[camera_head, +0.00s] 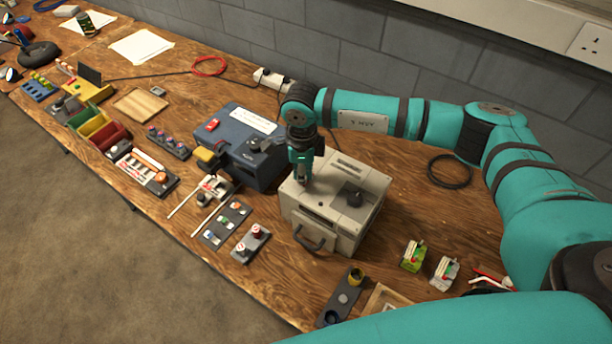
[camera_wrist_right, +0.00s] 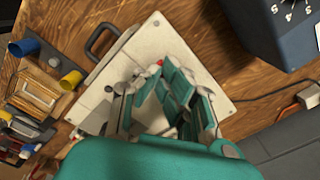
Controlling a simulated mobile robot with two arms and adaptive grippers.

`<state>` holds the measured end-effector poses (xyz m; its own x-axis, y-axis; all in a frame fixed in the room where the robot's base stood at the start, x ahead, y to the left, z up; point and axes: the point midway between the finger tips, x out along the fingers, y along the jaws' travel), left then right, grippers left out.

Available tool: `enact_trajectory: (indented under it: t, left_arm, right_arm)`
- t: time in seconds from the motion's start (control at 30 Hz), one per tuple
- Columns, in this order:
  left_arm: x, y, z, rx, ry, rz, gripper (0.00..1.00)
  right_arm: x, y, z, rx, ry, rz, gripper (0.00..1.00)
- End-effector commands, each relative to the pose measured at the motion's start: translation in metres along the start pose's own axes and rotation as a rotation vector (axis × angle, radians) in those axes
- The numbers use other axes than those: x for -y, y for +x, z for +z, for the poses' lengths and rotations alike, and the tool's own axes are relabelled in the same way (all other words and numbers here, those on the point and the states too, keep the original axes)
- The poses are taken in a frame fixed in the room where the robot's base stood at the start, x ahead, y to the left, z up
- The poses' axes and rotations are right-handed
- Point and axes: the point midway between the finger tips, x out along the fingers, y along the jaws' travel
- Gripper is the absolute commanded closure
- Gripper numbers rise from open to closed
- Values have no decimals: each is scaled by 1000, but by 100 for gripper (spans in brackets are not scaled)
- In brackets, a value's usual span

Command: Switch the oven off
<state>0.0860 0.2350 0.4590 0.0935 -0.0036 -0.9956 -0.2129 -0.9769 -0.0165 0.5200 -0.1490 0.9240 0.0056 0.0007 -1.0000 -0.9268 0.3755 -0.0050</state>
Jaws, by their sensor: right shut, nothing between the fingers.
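The off-white box with a front handle, which looks like the oven (camera_head: 322,214), stands on the wooden bench. In the right wrist view, the oven's pale top (camera_wrist_right: 210,65) lies under the fingers of my right gripper (camera_wrist_right: 148,82). A small red spot (camera_wrist_right: 160,62) shows beside the fingers. My left gripper is out of view.
A blue box (camera_head: 247,163) with a dial and red switch stands close left of the oven. Small switch blocks (camera_head: 250,243) lie in front. Two small connectors (camera_head: 413,256) lie to the right. A grey block wall runs behind the bench.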

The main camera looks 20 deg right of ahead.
Motion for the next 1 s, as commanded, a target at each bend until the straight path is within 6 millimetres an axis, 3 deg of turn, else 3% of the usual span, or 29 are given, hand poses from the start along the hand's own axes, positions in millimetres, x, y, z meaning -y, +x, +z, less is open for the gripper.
enact_trajectory:
  t: [0.23,1.0]
  left_arm:
    - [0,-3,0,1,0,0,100]
    - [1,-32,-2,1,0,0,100]
  right_arm:
    - [-2,-2,-1,-5,-1,7,100]
    - [-1,-65,0,-2,-1,4,100]
